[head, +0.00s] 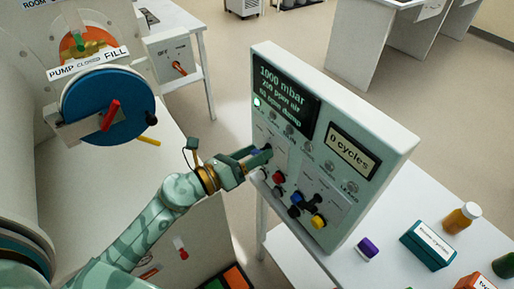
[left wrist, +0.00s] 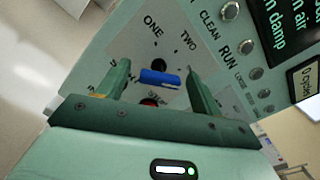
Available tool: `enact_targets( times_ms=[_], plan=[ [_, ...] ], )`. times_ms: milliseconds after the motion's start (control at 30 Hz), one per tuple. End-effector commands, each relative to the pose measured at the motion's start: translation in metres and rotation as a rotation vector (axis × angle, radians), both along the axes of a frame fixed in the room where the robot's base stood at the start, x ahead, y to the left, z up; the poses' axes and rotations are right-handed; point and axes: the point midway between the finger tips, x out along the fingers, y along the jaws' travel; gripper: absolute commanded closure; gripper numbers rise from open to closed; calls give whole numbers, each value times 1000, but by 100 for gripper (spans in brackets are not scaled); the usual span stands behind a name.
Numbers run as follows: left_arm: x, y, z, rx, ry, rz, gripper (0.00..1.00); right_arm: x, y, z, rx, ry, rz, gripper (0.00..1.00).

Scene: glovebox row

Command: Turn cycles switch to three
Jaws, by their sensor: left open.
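The control panel (head: 385,130) stands tilted on the white table, with a small display (head: 352,152) reading 0 cycles. In the left wrist view, a blue switch handle (left wrist: 160,78) sits on a pale plate with the words ONE and TWO above it. The handle lies nearly level in that view; the label it points to cannot be told, and the lower labels are partly hidden. My left gripper (head: 262,157) is at the panel's left side. Its open fingers (left wrist: 158,70) stand on either side of the blue handle, with gaps showing. My right gripper is out of view.
Below the switch are red (head: 279,178), blue and yellow (head: 318,221) controls and a black one. A large screen (head: 285,93) reads 1000 mbar. A purple-capped item (head: 367,248), bottles and boxes lie on the table at right. A blue pump wheel (head: 85,95) stands at left.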

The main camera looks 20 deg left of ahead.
Motion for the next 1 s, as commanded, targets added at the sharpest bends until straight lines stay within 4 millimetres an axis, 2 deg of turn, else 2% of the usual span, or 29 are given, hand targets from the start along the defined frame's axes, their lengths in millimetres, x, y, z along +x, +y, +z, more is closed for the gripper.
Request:
enact_targets(
  times_ms=[100,400,433,500,600,1000],
  plan=[
    [8,-6,0,0,0,-1,35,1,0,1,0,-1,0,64],
    [10,-8,-1,1,1,-1,35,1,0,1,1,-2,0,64],
    [10,-8,-1,1,1,-1,37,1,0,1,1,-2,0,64],
    [10,-8,-1,1,1,-1,57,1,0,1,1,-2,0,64],
    [10,-8,-1,1,1,-1,79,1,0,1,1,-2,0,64],
    [10,-8,1,-52,42,0,79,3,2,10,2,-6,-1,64]
  ],
)
